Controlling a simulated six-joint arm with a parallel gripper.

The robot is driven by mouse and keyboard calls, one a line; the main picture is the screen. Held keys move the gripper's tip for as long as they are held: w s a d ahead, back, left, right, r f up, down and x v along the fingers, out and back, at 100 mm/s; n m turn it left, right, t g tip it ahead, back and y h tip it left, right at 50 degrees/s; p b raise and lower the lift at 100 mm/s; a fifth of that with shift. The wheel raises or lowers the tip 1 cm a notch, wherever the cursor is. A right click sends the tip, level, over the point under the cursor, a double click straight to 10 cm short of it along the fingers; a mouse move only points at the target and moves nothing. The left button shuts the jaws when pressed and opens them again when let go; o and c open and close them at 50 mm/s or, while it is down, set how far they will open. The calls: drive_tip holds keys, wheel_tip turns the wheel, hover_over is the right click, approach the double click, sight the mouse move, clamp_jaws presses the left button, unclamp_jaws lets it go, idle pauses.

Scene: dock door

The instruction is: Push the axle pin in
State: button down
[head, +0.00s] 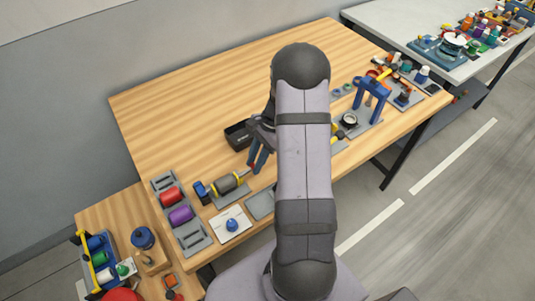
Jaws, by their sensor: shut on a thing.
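A dark roller with yellow bands (228,184) lies in a grey holder (232,196) near the front edge of the wooden table. A blue and black block (201,192) stands at its left end. My gripper (256,169) points down at the right end of the roller, its blue fingers close together. It is shut on a small reddish and grey piece (245,172), seemingly the axle pin, in line with the roller. How far the pin sits inside the roller cannot be made out. My arm hides part of the area to the right.
Left of the roller, a grey rack (192,236) holds a red and a purple spool. A white plate with a blue knob (231,225) lies in front. A black open box (238,135) stands behind. A blue frame (372,92) stands right of my arm. The table's back is clear.

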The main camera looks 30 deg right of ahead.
sight(244, 172)
drive_tip(key=shift+a, duration=1.65)
drive_tip(key=c, duration=1.5)
unclamp_jaws()
drive_tip(key=shift+a, duration=0.15)
drive_tip(key=shift+r, duration=0.1)
drive_tip(key=shift+w+d+r, duration=0.1)
drive_tip(key=shift+d+r, duration=0.25)
drive_tip(key=shift+r, duration=0.1)
drive_tip(key=shift+b+v, duration=1)
drive_tip(key=shift+v, duration=2.1)
drive_tip(key=shift+a, duration=0.15)
